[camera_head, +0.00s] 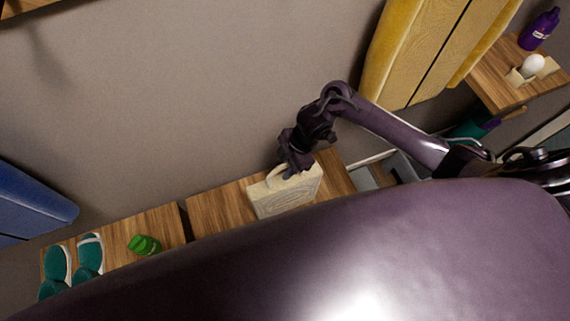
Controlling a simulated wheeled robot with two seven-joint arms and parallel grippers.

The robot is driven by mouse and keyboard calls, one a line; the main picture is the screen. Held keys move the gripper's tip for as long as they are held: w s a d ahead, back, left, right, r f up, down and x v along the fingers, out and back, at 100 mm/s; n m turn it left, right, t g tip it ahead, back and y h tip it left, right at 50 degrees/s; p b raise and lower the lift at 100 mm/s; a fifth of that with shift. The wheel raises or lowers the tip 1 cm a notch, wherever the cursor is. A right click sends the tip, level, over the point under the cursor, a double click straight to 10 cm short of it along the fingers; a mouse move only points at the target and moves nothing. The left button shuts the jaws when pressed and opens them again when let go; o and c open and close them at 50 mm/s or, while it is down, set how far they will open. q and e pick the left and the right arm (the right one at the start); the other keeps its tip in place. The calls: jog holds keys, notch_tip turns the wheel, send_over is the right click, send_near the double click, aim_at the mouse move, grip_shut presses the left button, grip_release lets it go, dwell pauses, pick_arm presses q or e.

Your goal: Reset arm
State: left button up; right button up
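My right gripper (288,172) reaches in from the right at the end of my purple-grey arm. It points down at the top of a cream-coloured box-like item with a handle (288,194), on a wooden surface. The fingertips overlap the item's top edge beside the handle; I cannot tell whether they touch it. The fingers are small and dark, so whether they are open or shut is unclear. My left gripper is not in view.
Teal slippers with white bands (90,256) and a green object (145,245) are on the wooden surface at lower left. Yellow cabinet doors (425,50) stand at upper right. A wooden shelf (500,75) at right holds a purple bottle (539,29) and a white round object (533,66).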

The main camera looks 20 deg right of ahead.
jog(key=v, duration=0.2)
jog(key=b+v, duration=0.1)
jog(key=v, duration=0.3)
jog(key=shift+w+d+r, duration=0.25)
jog(key=shift+d, duration=0.25)
jog(key=shift+d+r, duration=0.15)
jog(key=shift+r, duration=0.3)
